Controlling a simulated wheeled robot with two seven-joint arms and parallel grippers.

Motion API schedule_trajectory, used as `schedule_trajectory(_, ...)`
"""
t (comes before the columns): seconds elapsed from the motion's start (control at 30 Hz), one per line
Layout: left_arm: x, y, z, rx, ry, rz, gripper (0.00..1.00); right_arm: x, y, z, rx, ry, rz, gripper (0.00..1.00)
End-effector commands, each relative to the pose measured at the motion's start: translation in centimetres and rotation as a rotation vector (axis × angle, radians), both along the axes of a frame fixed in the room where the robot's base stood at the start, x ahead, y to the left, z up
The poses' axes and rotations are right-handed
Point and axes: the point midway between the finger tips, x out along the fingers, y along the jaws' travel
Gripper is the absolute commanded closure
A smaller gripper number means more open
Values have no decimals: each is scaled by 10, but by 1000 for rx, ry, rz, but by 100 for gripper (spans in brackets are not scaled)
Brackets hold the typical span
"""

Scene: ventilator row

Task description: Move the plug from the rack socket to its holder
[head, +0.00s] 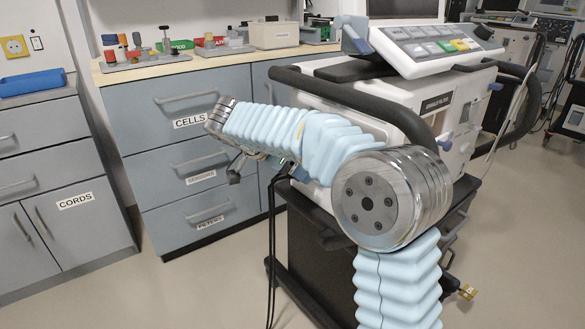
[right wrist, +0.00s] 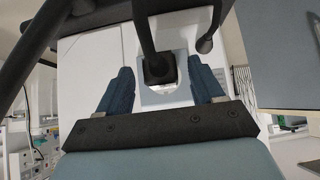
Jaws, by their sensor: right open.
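In the right wrist view, the black plug (right wrist: 159,69) sits in a light grey socket plate (right wrist: 180,95) on a white panel, with a thick black cord running up from it. My right gripper (right wrist: 166,77) is open, with one dark blue finger on each side of the plug and a visible gap to it. In the head view, my right arm reaches left across the ventilator and hides the plug and socket. I cannot pick out the holder with certainty. My left gripper is not in view.
A second black cord end (right wrist: 205,45) hangs right of the plug. The ventilator (head: 455,110) has a dark bar handle (head: 375,105) and stands on a dark cart (head: 315,265). Black cords (head: 271,250) hang beside the cart. Grey drawers (head: 150,150) stand behind; the floor at left is clear.

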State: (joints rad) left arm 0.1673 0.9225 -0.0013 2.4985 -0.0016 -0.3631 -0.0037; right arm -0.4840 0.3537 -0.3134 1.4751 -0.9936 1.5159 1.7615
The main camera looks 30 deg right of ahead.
Motion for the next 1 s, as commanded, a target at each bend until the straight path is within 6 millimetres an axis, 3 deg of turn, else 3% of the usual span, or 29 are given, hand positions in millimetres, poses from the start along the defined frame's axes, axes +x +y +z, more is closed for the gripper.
schedule_trajectory(0.17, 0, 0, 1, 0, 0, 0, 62, 0, 7, 7, 0, -1, 3, 33)
schedule_trajectory(0.7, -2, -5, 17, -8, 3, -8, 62, -11, 85, 91, 0, -1, 1, 33)
schedule_trajectory(1.0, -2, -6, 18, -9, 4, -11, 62, -12, 94, 99, 0, 4, 4, 33)
